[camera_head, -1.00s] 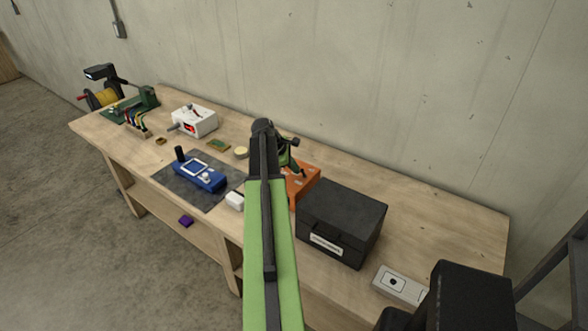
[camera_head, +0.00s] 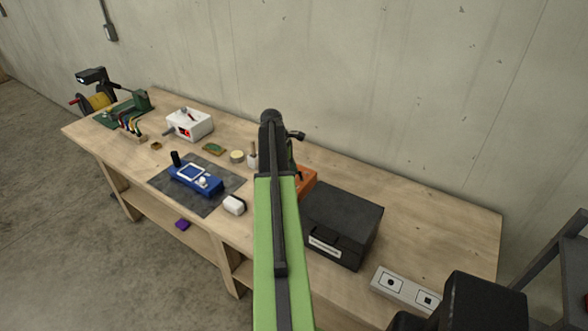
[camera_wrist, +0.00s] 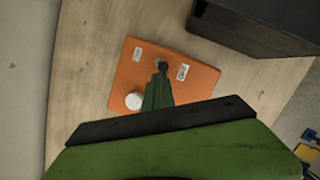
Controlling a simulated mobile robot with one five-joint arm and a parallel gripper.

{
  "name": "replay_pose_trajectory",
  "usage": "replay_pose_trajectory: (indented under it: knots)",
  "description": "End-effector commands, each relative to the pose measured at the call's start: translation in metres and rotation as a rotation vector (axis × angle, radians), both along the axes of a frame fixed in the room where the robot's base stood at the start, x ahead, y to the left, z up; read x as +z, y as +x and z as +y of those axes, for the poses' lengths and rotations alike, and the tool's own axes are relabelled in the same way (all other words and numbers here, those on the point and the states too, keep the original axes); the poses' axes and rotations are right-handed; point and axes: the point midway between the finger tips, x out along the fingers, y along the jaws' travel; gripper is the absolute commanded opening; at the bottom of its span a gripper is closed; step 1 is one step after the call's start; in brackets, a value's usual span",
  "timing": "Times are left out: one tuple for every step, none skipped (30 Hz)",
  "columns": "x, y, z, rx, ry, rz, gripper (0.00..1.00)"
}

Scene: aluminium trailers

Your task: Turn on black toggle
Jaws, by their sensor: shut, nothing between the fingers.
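An orange panel (camera_wrist: 190,92) lies on the wooden bench in the wrist view, with a white round knob (camera_wrist: 134,101) and two small white labels. A small dark toggle (camera_wrist: 157,62) stands between the labels. My gripper (camera_wrist: 161,72) is shut and empty, its green fingers over the panel with the tips at or just in front of the toggle. The tips partly hide it, so I cannot tell contact or which way it leans. In the head view, my arm covers most of the panel (camera_head: 307,178) and the toggle is hidden.
A black box (camera_head: 345,215) stands right beside the panel; it also shows in the wrist view (camera_wrist: 250,28). A grey two-socket block (camera_head: 404,287) is further right. A blue device (camera_head: 196,180) and white switch box (camera_head: 189,124) are to the left. A concrete wall backs the bench (camera_head: 450,220).

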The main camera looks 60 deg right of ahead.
Motion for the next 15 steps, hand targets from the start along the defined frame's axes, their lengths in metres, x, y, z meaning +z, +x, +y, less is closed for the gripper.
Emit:
replay_pose_trajectory:
  knots:
    - [0.002,0.000,-0.002,-0.001,0.015,0.002,0.00]
    - [0.002,0.000,-0.003,-0.001,0.025,0.000,0.00]
    - [0.002,0.000,-0.003,0.001,0.037,-0.001,0.00]
    - [0.003,0.001,-0.004,0.002,0.046,-0.002,0.00]
    - [0.003,0.001,-0.004,0.003,0.053,-0.003,0.00]
    - [0.003,0.001,-0.004,0.003,0.063,-0.003,0.00]
    - [0.003,0.001,-0.005,0.004,0.068,-0.004,0.00]
    - [0.003,0.002,-0.005,0.004,0.074,-0.004,0.00]
    - [0.003,0.002,-0.006,0.005,0.076,-0.005,0.00]
    - [0.003,0.002,-0.007,0.006,0.078,-0.005,0.00]
    - [0.004,0.002,-0.008,0.006,0.079,-0.005,0.00]
    - [0.004,0.002,-0.009,0.007,0.078,-0.005,0.00]
    - [0.004,0.002,-0.011,0.007,0.078,-0.005,0.00]
    - [0.004,0.002,-0.012,0.008,0.078,-0.005,0.00]
    - [0.004,0.002,-0.014,0.008,0.078,-0.005,0.00]
